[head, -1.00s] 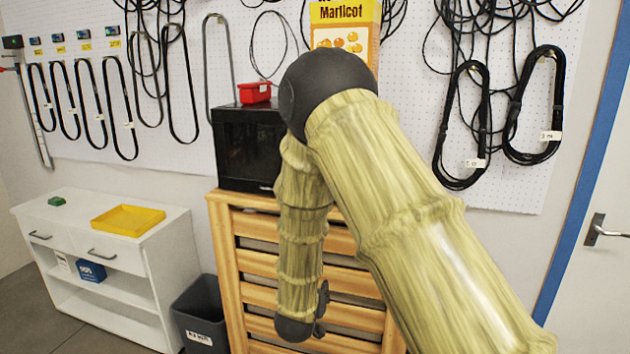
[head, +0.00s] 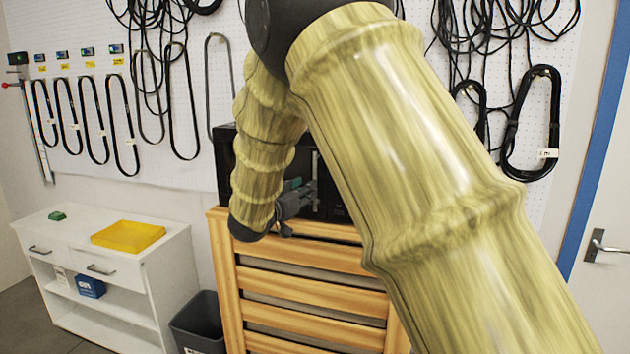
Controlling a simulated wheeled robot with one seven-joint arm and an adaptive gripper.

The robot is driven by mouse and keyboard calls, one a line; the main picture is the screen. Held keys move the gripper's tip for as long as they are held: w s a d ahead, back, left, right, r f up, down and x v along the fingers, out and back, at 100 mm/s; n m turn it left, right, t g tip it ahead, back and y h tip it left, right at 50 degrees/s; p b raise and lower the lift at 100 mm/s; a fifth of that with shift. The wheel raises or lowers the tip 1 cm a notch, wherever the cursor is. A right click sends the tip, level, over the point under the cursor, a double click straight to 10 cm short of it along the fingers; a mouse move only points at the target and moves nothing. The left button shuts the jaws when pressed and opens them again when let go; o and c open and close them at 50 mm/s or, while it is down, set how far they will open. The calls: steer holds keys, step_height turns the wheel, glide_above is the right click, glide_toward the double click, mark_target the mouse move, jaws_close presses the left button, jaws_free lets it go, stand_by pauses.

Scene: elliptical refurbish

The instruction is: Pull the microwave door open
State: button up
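The black microwave (head: 226,150) stands on top of a slatted wooden cabinet (head: 300,268), against the pegboard wall. My arm covers much of its front. A light vertical bar, which looks like the door handle (head: 315,175), shows right of my forearm. My gripper (head: 303,193) is at the microwave's front, close to the lower part of this bar. It is small and partly hidden behind my forearm, so I cannot tell whether it touches the bar or how its fingers stand. I cannot see any gap at the door.
A white shelf unit (head: 160,275) at the left carries a yellow tray (head: 128,236) and a small green block (head: 57,216). A dark bin (head: 198,325) stands between it and the cabinet. Black cables hang on the wall. A door with a handle (head: 597,245) is at the right.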

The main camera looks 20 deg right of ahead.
mark_target(315, 204)
steer(key=shift+p+x, duration=1)
steer(key=shift+x, duration=2.45)
jaws_close()
